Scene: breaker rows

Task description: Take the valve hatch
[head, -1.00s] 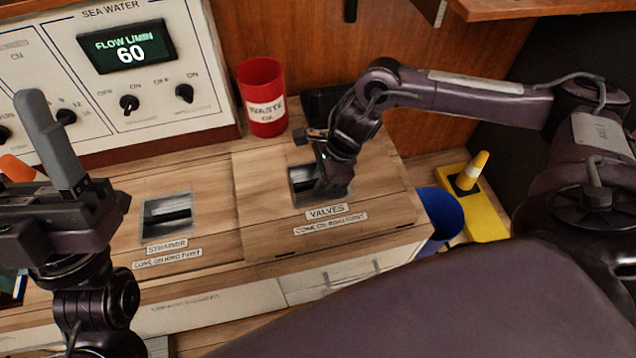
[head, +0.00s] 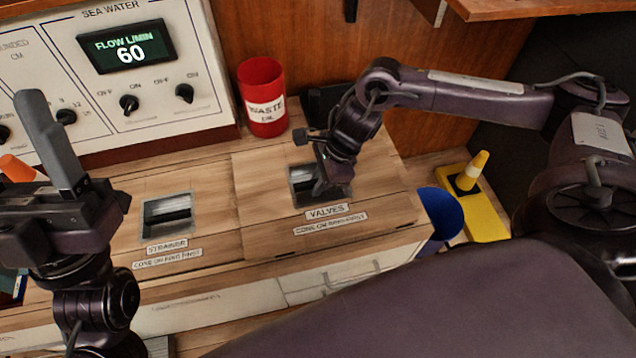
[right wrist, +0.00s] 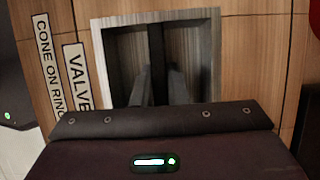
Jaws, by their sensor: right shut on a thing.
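The valve hatch (head: 266,215) is a wooden lid in the counter top, marked VALVES, with a square metal-lined recess near its middle. It looks flush with the counter. My right gripper (right wrist: 158,83) reaches down into that recess, its fingers on either side of a dark upright bar, the hatch handle (right wrist: 156,45), and is shut on it. In the head view my right wrist covers part of the recess. My left gripper (head: 52,140) is raised at the left, away from the hatch; its finger gap cannot be made out.
A red waste oil can (head: 263,98) stands behind the hatch. The strainer hatch (head: 205,215) with its own recess lies to the left. A blue bucket (head: 440,220) and a yellow base with a cone (head: 478,172) stand to the right. A shelf (head: 530,8) overhangs at upper right.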

